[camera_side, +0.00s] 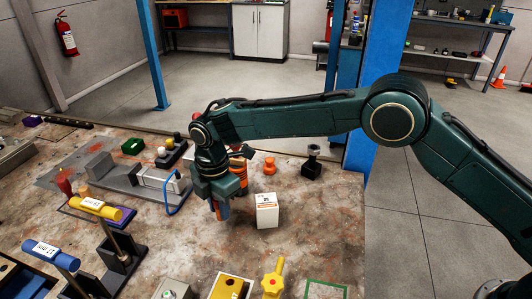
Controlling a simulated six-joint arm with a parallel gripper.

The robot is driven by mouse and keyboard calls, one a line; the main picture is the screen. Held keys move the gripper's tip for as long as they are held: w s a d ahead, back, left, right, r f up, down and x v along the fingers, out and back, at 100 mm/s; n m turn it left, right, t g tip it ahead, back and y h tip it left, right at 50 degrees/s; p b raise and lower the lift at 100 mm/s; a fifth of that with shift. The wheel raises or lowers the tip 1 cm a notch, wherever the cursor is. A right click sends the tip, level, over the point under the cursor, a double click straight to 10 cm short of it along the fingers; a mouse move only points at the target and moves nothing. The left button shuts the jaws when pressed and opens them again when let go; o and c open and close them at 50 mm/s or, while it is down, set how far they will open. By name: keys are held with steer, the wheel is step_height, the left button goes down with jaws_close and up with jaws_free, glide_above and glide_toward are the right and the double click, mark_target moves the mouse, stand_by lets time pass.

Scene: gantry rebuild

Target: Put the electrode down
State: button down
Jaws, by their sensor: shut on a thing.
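My gripper (220,206) points down over the stained work table (325,235), left of a white box with an orange label (267,212). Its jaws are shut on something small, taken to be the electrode. The electrode is mostly hidden by the jaws and too small to make out clearly. I cannot tell whether its lower end touches the table.
A blue hoop-shaped handle (173,195) and a grey fixture (125,175) stand left of my gripper. An orange knob (269,167) and a black holder (312,165) stand behind. A yellow block (230,287) and yellow valve (272,280) are in front. Table right of the box is clear.

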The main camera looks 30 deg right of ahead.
steer(key=shift+f, duration=0.9)
steer(key=shift+f, duration=0.1)
steer(key=c, duration=1.2)
jaws_free()
step_height(320, 180, up, 11)
steer(key=shift+f, duration=0.1)
steer(key=shift+r, duration=0.75)
